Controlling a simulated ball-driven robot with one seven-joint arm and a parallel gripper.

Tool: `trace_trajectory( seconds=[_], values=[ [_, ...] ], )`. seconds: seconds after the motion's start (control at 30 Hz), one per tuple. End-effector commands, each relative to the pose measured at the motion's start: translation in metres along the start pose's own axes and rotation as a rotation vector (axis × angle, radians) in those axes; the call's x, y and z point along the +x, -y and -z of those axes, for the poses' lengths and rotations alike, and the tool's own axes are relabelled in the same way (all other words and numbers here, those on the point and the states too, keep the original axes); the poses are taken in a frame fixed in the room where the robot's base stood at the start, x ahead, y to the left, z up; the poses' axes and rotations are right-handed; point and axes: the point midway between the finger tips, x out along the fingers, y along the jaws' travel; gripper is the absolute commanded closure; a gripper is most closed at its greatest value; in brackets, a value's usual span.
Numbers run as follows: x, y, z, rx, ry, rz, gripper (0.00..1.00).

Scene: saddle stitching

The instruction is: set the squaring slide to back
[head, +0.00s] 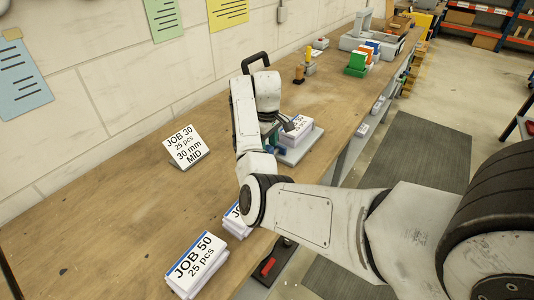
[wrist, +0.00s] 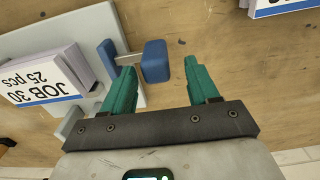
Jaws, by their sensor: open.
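The squaring slide shows in the wrist view as a blue block (wrist: 155,62) joined by a thin rod to a smaller blue piece (wrist: 107,55) at the edge of a light grey jig plate (wrist: 75,38). My gripper (wrist: 159,68) has green fingers and is open. The larger blue block lies between its fingertips, nearer the left one; I cannot tell if they touch. A stack of sheets labelled JOB 30 (wrist: 45,75) lies on the jig. In the head view my arm hides most of my gripper and the slide; the jig's plate (head: 300,151) shows beside it.
A sign (head: 186,147) reads JOB 30, 25 pcs, 30 mm, MID. A JOB 50 stack (head: 194,265) lies at the near bench edge, with another stack (head: 233,220) partly behind my arm. Coloured blocks (head: 364,58) stand farther back. The bench (head: 100,225) is clear at left.

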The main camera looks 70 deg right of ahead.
Motion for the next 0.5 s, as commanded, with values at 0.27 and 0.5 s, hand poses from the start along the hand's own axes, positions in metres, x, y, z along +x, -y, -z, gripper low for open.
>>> trace_trajectory(
  seconds=[0.27,0.5],
  values=[
    [-0.051,0.001,0.001,0.001,-0.001,0.000,0.40],
    [-0.065,0.001,0.000,0.000,0.001,0.000,0.40]
  ],
)
